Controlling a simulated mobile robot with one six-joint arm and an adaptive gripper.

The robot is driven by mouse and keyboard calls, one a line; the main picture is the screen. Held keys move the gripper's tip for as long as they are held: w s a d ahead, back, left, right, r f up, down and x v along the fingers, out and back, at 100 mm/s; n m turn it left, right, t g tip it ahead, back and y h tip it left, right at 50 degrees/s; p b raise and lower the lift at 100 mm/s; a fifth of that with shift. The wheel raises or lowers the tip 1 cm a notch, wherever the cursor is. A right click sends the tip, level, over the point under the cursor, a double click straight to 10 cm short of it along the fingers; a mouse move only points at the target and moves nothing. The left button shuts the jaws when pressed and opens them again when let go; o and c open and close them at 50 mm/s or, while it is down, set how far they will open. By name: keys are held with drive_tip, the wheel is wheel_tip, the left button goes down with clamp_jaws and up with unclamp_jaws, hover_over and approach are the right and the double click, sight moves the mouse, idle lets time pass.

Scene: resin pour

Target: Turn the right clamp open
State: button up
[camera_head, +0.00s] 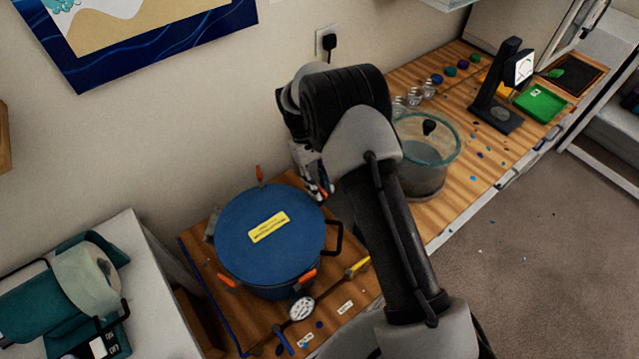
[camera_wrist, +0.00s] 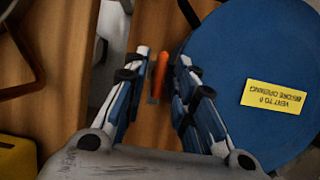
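The blue-lidded pot (camera_head: 245,208) stands on the wooden bench, with orange clamp levers at its rim: one at the back (camera_head: 260,175), one at near left (camera_head: 228,281) and one at near right (camera_head: 305,276). My gripper (camera_head: 322,190) hangs at the pot's far right side, partly behind my arm. In the wrist view the blue lid (camera_wrist: 235,60) fills the right. An orange lever (camera_wrist: 160,74) lies in the gap between my open fingers (camera_wrist: 158,62); contact cannot be told.
A black handle (camera_head: 338,238) juts from the pot's right side. A clear vessel (camera_head: 425,178) stands to the right, partly behind my arm. A dark stand (camera_head: 497,108) and green tray (camera_head: 540,104) are farther along. A yellow-handled tool (camera_head: 357,267) and round gauge (camera_head: 302,308) lie in front.

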idle(0.3)
drive_tip(key=v, duration=1.2)
drive_tip(key=shift+w, duration=0.1)
